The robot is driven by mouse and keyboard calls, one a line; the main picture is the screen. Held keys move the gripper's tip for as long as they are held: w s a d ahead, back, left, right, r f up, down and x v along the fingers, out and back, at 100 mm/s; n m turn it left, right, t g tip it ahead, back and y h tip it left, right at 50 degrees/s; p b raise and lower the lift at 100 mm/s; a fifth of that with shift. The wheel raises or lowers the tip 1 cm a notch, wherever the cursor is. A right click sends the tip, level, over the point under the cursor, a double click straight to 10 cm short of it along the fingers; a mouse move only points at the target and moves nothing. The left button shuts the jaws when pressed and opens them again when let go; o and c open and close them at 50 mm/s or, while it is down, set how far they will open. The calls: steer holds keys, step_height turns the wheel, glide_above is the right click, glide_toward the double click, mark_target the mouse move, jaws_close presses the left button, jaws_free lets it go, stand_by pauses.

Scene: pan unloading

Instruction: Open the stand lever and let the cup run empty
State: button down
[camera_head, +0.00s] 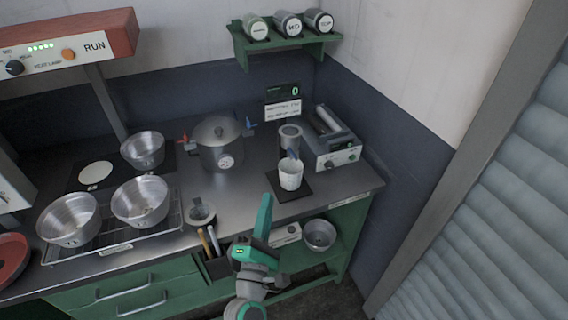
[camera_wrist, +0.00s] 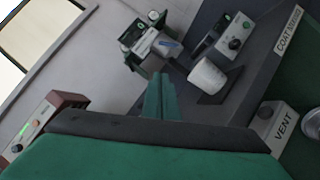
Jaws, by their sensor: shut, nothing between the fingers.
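A grey metal cup (camera_head: 289,136) sits on a stand at the back right of the counter. A white beaker (camera_head: 290,176) stands upright below the lever on a dark pad (camera_head: 277,189); the beaker also shows in the wrist view (camera_wrist: 206,77). My gripper (camera_head: 266,200) is shut and empty, with its green fingers in front of the counter, apart from the beaker and the lever. In the wrist view the fingers (camera_wrist: 158,82) point toward the stand. The cup's contents cannot be seen.
A grey device (camera_head: 330,145) stands right of the cup. A lidded pot (camera_head: 218,143) is to the left, with several metal bowls (camera_head: 140,200) beyond. A tool holder (camera_head: 216,265) is at the front edge. A display (camera_head: 283,93) reads 0.

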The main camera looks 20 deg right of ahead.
mark_target(293, 153)
steer(key=shift+s+d+r+x, duration=0.25)
steer(key=shift+d+x, duration=0.1)
steer(key=shift+x, duration=1.7)
steer(key=shift+s+d+r+x, duration=0.1)
steer(key=shift+s+d+x, duration=0.2)
steer(key=shift+x, duration=1.75)
steer(key=shift+s+d+r+x, duration=0.2)
steer(key=shift+d+x, duration=0.2)
steer(key=shift+x, duration=1.65)
steer(key=shift+w+d, duration=0.1)
steer(key=shift+r, duration=0.1)
steer(key=shift+m, duration=0.3)
